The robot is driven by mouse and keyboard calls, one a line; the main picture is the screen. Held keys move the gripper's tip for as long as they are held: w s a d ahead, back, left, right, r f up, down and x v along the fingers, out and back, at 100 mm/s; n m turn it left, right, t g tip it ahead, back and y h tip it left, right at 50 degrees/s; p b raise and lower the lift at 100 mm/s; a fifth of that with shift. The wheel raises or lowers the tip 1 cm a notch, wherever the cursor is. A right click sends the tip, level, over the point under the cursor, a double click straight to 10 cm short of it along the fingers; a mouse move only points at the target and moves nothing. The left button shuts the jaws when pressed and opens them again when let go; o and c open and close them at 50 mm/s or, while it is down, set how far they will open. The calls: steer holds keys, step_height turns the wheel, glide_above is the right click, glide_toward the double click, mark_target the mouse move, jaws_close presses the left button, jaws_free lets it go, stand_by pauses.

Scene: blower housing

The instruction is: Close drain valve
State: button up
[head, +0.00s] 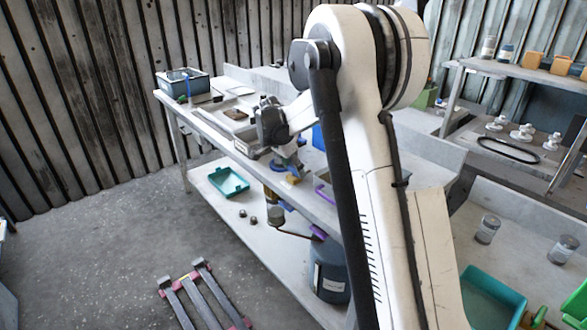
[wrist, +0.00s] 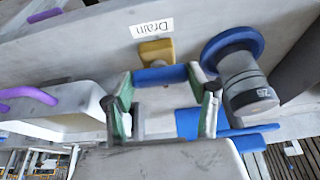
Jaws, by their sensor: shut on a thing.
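The drain valve shows in the wrist view as a brass-yellow body (wrist: 157,51) with a blue handle (wrist: 160,76), just under a white label reading "Drain" (wrist: 152,28). My gripper (wrist: 163,83) has one fingertip at each end of the blue handle and is shut on it. The handle lies crosswise in this picture, close to the yellow body. In the head view my wrist (head: 275,125) is over the bench, and my arm hides part of the area around it.
A blue round knob on a grey cylinder (wrist: 245,80) stands close to the right finger. A purple hose (wrist: 28,94) and a pale container (wrist: 75,105) are at left. A teal tray (head: 229,182) and a dark drum (head: 329,270) stand on the lower shelf.

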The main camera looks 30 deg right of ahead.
steer(key=o, duration=1.2)
steer(key=shift+c, duration=0.2)
steer(key=v, duration=1.2)
steer(key=shift+s, duration=0.1)
